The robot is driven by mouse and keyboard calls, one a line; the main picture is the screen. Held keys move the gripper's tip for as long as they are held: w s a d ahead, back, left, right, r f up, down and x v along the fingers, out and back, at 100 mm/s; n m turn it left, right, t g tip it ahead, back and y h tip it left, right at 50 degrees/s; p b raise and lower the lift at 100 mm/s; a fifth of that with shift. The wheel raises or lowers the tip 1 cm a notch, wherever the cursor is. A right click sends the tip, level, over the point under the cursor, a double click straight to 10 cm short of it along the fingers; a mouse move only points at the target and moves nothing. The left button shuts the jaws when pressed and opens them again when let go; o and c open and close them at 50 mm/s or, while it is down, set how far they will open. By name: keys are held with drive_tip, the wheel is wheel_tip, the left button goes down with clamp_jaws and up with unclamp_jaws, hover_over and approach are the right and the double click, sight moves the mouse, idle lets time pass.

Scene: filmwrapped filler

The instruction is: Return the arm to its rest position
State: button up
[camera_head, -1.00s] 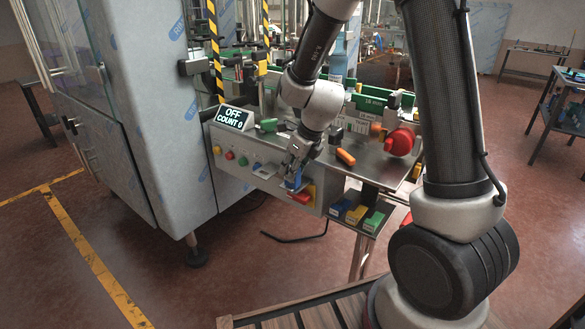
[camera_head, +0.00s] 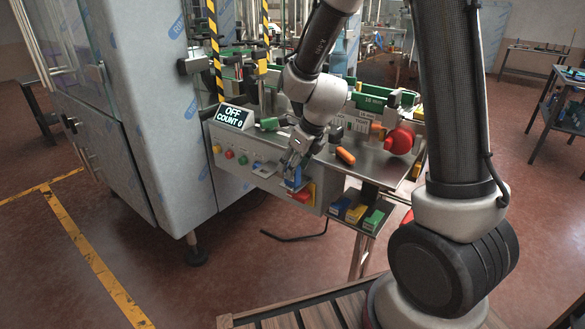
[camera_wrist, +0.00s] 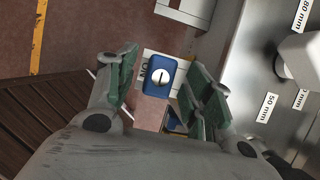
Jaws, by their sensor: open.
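My gripper (camera_head: 292,165) is open at the front panel of the machine, just above a small blue piece (camera_head: 293,181). In the wrist view, the blue piece (camera_wrist: 161,77) shows a round silver disc with a dark slot and lies between the two green-padded fingers in the picture. No grip on it shows, and I cannot tell how far the fingers are from it. My arm (camera_head: 318,92) reaches forward and down from the right side of the head view, bent over the machine's table.
A red and yellow switch (camera_head: 303,194) sits beside the blue piece. An orange-handled part (camera_head: 345,156) and a red knob (camera_head: 399,141) are on the metal table. Blue, yellow and green blocks (camera_head: 356,213) lie on a lower shelf. The display (camera_head: 235,117) reads OFF, COUNT 0.

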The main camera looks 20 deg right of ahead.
drive_tip(key=v, duration=1.1)
drive_tip(key=s+d+r+n+h, duration=0.1)
drive_tip(key=s+d+r+n, duration=0.2)
drive_tip(key=s+n, duration=0.4)
drive_tip(key=s+d+r+n, duration=0.3)
drive_tip(key=s+d+n, duration=0.2)
drive_tip(key=s+n, duration=0.3)
drive_tip(key=s+d+r+n+h, duration=0.1)
drive_tip(key=s+d+n, duration=0.3)
drive_tip(key=n, duration=0.9)
drive_tip(key=shift+s+r+n+t+h, duration=0.35)
drive_tip(key=shift+s+r, duration=0.55)
drive_tip(key=shift+s, duration=0.95)
drive_tip(key=shift+d, duration=0.1)
